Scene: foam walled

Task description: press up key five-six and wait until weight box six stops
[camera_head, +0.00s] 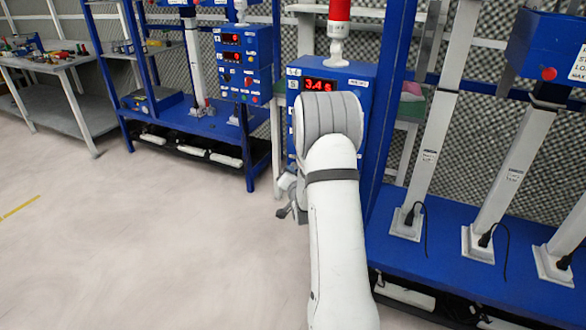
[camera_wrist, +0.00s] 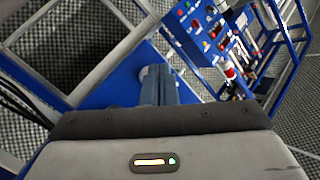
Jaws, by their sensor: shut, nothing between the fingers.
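A blue control box (camera_head: 364,85) stands in the middle of the head view, with a red lit display (camera_head: 318,85) whose digits look like 3.4 and a last figure I cannot read surely. My arm covers most of its front, so the up key is hidden there. My gripper (camera_wrist: 166,84) shows in the wrist view with its fingers shut and empty, in front of a blue surface (camera_wrist: 118,88). Whether the fingertips touch a key, I cannot tell. A blue box with a red button (camera_head: 548,73) sits on a column at right; its number is unreadable, so I cannot identify weight box six.
A red-topped beacon (camera_head: 339,18) stands on the control box. Another blue control box (camera_head: 243,62) is to the left. White columns (camera_head: 430,150) with black cables stand on a blue bench (camera_head: 445,240) at right. The floor (camera_head: 150,240) at left is clear.

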